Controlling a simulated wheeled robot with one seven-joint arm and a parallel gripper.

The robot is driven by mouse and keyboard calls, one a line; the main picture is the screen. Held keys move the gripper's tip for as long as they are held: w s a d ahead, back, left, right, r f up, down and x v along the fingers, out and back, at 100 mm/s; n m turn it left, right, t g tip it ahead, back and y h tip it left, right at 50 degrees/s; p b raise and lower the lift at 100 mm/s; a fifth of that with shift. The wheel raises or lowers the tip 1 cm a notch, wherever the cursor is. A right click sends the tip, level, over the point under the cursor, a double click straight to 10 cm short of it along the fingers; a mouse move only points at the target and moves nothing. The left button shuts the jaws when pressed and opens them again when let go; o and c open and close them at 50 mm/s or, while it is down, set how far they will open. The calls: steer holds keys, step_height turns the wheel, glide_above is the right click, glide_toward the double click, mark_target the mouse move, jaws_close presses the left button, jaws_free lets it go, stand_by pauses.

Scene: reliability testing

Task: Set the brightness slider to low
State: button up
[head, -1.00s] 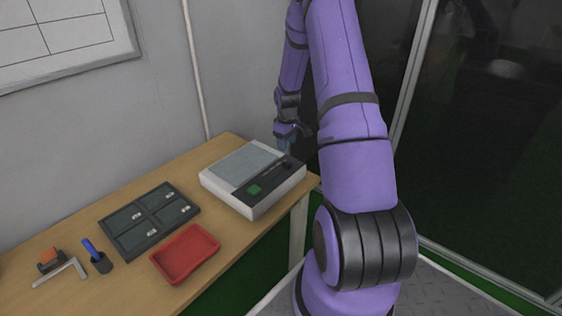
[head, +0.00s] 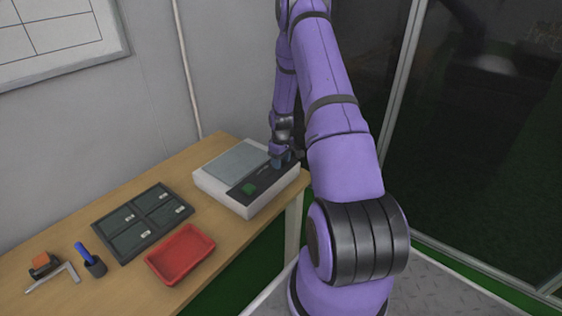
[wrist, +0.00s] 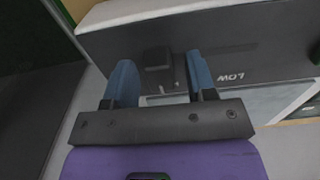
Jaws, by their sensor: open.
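The white device (head: 213,185) sits at the right end of the wooden table, with a grey screen, a green button (head: 249,188) and a dark slider strip. My gripper (head: 281,160) is at the far right end of that strip. In the wrist view my gripper (wrist: 160,82) is open, its two blue fingers on either side of the black slider knob (wrist: 157,66). I cannot tell whether either finger touches the knob. The knob is hidden in the head view.
A red tray (head: 180,254) and a dark compartment tray (head: 142,222) lie left of the device. A blue-handled tool in a dark holder (head: 92,260) and a metal bracket (head: 54,276) are farther left. The wall stands behind the table (head: 190,160).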

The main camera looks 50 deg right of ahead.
mark_target(267, 177)
steer(key=shift+f, duration=0.1)
steer(key=shift+c, duration=0.5)
jaws_close()
steer(key=a, duration=0.8)
steer(key=shift+s+a, duration=0.2)
steer(key=shift+s, duration=0.1)
steer(key=shift+o, duration=0.5)
jaws_free()
steer(key=shift+a, duration=0.15)
steer(key=shift+r, duration=0.35)
step_height(267, 177, up, 10)
